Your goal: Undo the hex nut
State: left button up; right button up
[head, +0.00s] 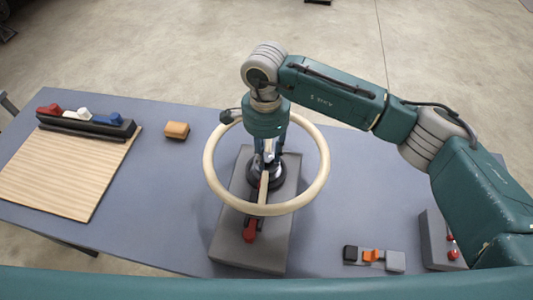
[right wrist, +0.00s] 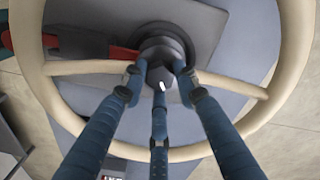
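The dark hex nut (right wrist: 161,76) sits at the hub of a cream wheel in the right wrist view. The wheel (head: 322,165) stands over a grey block (head: 232,248) in the head view, where my gripper hides the nut. My right gripper (head: 268,160) points down at the hub from above. In the right wrist view the three blue fingers of this gripper (right wrist: 160,75) surround the nut, with tips close to its left, right and lower sides. Whether they touch it I cannot tell. My left gripper is not in view.
A red lever (head: 249,231) lies on the block beneath the wheel. A wooden board (head: 65,175) and a dark rack (head: 90,124) with coloured pieces are at left. Small switches (head: 373,257) and a grey box (head: 437,240) are at right.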

aim_at(267, 157)
jog(key=o, duration=0.3)
notch_tip(267, 157, up, 12)
jog(key=shift+r, duration=0.1)
dwell(0.4)
